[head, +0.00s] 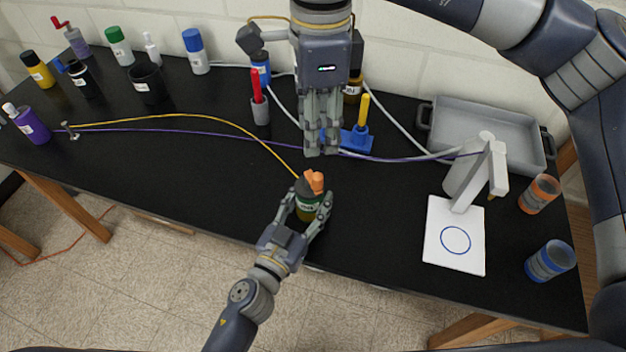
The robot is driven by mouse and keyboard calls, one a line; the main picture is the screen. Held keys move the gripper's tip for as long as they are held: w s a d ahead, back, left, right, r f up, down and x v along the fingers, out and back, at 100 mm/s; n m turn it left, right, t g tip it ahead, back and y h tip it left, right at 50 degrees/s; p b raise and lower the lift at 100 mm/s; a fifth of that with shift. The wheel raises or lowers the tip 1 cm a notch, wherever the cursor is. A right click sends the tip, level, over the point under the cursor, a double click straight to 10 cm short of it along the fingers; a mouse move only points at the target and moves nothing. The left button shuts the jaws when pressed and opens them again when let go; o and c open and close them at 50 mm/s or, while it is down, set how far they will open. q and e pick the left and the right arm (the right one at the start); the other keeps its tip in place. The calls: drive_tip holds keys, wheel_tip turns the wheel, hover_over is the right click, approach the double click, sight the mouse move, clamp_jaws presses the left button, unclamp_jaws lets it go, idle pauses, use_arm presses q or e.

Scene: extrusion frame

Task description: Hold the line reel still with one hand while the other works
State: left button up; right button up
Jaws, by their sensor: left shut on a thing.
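My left gripper (312,212) is shut around a small dark green and black object with an orange top (314,182), upright at the bench's front edge. A yellow line (215,117) runs to it from a small metal post (69,131) at the left, so I take it for the line reel. The fingers cover much of its sides. My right gripper (322,152) points down above the middle of the bench, behind the reel and apart from it. Its fingers are close together; whether they are shut, or on the purple line (220,134) passing there, is unclear.
A blue holder with a yellow-handled tool (362,120) and a red-handled tool in a cup (259,103) stand near my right gripper. A grey tray (490,122), grey stand (470,172) and white card (440,255) are at right. Several bottles line the left back.

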sight(317, 175)
wheel_tip(317, 175, down, 12)
idle(0.5)
drive_tip(key=shift+c, duration=0.6)
clamp_jaws()
